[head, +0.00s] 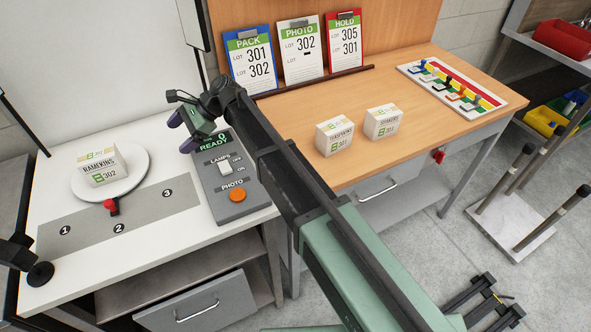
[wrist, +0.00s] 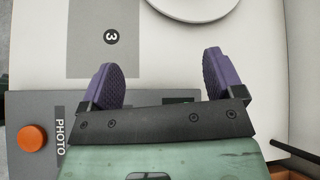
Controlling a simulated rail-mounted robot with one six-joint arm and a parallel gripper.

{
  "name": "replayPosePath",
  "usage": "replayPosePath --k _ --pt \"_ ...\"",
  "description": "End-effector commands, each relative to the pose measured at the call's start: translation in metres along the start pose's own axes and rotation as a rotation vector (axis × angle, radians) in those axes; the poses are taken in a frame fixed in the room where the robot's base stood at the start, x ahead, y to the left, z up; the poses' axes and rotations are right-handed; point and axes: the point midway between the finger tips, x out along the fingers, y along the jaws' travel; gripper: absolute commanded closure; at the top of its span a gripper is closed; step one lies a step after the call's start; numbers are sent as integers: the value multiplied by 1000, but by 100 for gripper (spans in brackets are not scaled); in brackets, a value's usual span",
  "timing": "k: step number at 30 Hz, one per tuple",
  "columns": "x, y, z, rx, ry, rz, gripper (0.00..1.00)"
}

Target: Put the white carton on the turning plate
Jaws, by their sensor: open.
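A white carton (head: 101,167) marked RAMEKINS and 302 stands on the round white turning plate (head: 137,185) at the left in the head view. Only the plate's edge (wrist: 192,8) shows at the top of the wrist view. Two similar white cartons, one at the left (head: 335,137) and one at the right (head: 382,122), stand on the wooden bench. My gripper (head: 179,132) is to the right of the plate, above the back of the control panel. In the wrist view its purple fingers (wrist: 163,80) are apart with nothing between them.
The grey control panel (head: 213,183) has a lamp switch and an orange PHOTO button (head: 237,195). A grey strip (head: 140,217) numbered 1 to 3 lies in front of the plate. Clipboards (head: 301,50) stand behind the bench; a coloured tray (head: 452,87) lies at its right.

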Motion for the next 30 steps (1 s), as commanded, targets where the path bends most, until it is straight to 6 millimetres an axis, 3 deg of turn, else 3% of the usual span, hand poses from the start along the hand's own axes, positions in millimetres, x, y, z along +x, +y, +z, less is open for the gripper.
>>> replayPosePath --k 1,5,6,9,12,16,30 --pt "-36 48 -27 -100 104 -1 13" --pt "-128 168 -101 -436 419 135 13" --pt "-154 207 -117 -524 499 210 13" --pt "-207 295 -142 -694 635 423 13" --pt "-240 352 -152 -790 687 599 13" --pt "-256 378 -156 -836 696 699 13" --pt "-256 376 -157 -841 695 702 13"
